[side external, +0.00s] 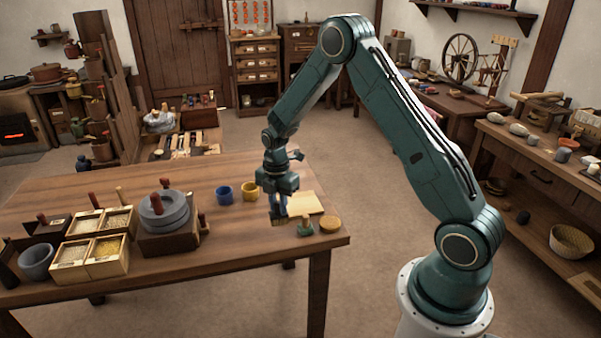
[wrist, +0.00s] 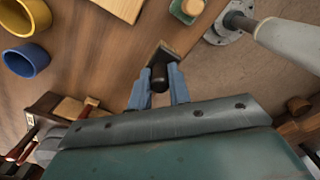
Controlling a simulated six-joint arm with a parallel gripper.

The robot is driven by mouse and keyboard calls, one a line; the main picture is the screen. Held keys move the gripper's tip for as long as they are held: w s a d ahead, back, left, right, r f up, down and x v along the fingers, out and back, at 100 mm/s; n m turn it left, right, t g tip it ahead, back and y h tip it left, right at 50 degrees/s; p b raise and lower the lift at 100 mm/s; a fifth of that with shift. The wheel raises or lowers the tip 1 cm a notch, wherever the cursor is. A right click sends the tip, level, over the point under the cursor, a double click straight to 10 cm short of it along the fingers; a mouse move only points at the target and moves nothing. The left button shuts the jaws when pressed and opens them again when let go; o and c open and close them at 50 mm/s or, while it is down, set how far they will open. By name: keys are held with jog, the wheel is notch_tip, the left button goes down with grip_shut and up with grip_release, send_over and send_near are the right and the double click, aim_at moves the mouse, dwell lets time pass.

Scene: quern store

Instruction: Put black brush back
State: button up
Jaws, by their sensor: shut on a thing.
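The black brush has a dark, rounded handle (wrist: 159,76) and a flat, brownish head beyond it in the wrist view. My gripper (wrist: 158,88) is shut on the handle, with one blue finger on each side. In the side external view, my gripper (side external: 279,203) is over the right part of the wooden table, and the brush head (side external: 279,221) shows below the fingers. I cannot tell whether the head touches the tabletop. The handle is mostly hidden by the fingers there.
A pale board (side external: 305,203) lies just right of my gripper. A small green knobbed item (side external: 305,228) and a round tan disc (side external: 330,224) are near the right edge. A blue cup (side external: 224,195), a yellow cup (side external: 250,190) and a grey quern (side external: 164,211) stand left.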

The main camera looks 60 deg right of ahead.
aim_at(279, 218)
jog(key=shift+f, duration=0.4)
jog(key=shift+f, duration=0.1)
jog(key=shift+f, duration=2.05)
jog(key=shift+f, duration=0.15)
jog(key=o, duration=0.9)
notch_tip(279, 218, up, 12)
jog(key=shift+f, duration=0.1)
jog(key=shift+r, duration=0.3)
